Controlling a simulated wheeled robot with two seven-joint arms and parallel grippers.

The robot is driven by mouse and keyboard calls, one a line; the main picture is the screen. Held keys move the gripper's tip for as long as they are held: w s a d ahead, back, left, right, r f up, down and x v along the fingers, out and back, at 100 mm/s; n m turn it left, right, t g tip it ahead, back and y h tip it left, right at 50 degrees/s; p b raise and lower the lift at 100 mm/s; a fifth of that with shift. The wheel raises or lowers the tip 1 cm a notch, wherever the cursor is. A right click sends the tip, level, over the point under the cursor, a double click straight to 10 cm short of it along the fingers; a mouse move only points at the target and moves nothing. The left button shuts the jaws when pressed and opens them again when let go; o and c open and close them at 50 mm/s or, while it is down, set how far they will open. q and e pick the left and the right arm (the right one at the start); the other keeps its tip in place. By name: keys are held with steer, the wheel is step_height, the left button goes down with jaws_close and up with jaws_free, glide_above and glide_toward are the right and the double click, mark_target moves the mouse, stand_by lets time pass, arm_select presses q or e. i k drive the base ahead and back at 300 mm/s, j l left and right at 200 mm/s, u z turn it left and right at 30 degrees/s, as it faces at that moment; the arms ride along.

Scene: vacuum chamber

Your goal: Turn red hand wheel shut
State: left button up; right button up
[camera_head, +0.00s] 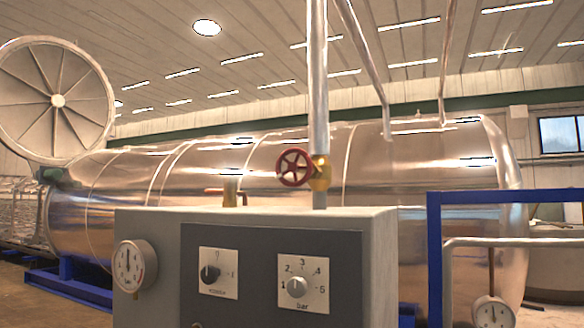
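The red hand wheel (294,167) is a round spoked wheel on a brass valve body (320,173). The valve sits on a vertical metal pipe (318,85) just above and behind the top of a grey control box. The wheel faces me, slightly turned to the left. How far the valve is turned cannot be told. Neither of my grippers is in view, and nothing touches the wheel.
The control box (150,225) stands in front, with a pressure gauge (135,266) and two knobs. A large metal vacuum chamber (430,165) fills the background. A blue frame (434,260) and a pale handrail (520,242) stand at right.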

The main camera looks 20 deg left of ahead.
mark_target(293, 167)
steer(key=j+z, duration=0.1)
steer(key=z, duration=0.3)
steer(key=j+z, duration=0.55)
steer(key=j, duration=0.2)
steer(key=j+z, duration=0.1)
steer(key=j, duration=0.5)
steer(key=j+z, duration=0.1)
steer(key=j, duration=0.5)
steer(key=k+j+z, duration=0.1)
steer(key=j, duration=0.55)
steer(key=k+j, duration=0.1)
steer(key=j, duration=0.8)
steer(key=k, duration=0.05)
